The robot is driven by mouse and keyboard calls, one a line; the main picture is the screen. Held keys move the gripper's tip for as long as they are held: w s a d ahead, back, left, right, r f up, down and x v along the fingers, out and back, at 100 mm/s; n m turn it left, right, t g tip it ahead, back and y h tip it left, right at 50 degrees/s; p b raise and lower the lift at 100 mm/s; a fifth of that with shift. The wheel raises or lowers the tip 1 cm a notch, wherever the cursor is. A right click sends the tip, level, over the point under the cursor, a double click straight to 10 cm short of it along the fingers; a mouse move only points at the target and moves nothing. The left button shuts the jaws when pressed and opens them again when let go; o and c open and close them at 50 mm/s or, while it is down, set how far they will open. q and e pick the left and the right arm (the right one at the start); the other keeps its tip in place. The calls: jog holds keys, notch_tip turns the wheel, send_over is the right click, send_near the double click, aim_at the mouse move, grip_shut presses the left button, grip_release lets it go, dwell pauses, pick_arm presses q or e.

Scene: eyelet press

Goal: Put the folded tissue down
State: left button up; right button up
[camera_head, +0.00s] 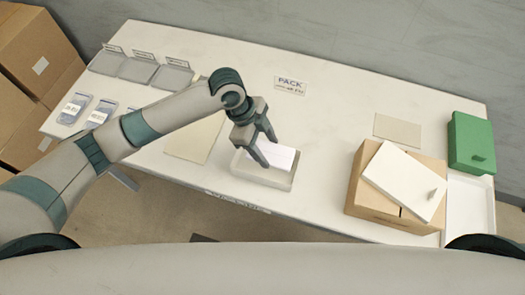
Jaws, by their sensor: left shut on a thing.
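The folded tissue (283,157) is a pale white sheet at the fingers of my left gripper (268,153), which is shut on it. The tissue is over or in a shallow off-white box (262,180) near the table's front edge. I cannot tell whether the tissue touches the inside of the box. The fingers hide its left part. My right gripper is not in view.
A cardboard box (375,211) with a white lid (400,178) lying askew on it stands at the right. A green piece (470,137) and a white tray (468,212) are beyond it. A beige sheet (193,141), a PACK sign (290,86) and grey trays (138,68) also lie on the table (330,120).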

pick_arm(q)
jog(key=shift+a+f, duration=0.3)
jog(key=shift+a, duration=0.25)
jog(key=shift+f, duration=0.1)
jog(key=shift+f+p, duration=0.4)
jog(key=shift+f, duration=0.2)
notch_tip(320, 180, down, 2)
jog(key=shift+f+p, duration=0.25)
jog(key=shift+p, duration=0.2)
jog(key=shift+f, duration=0.1)
jog(key=shift+f, duration=0.65)
jog(key=o, duration=0.7)
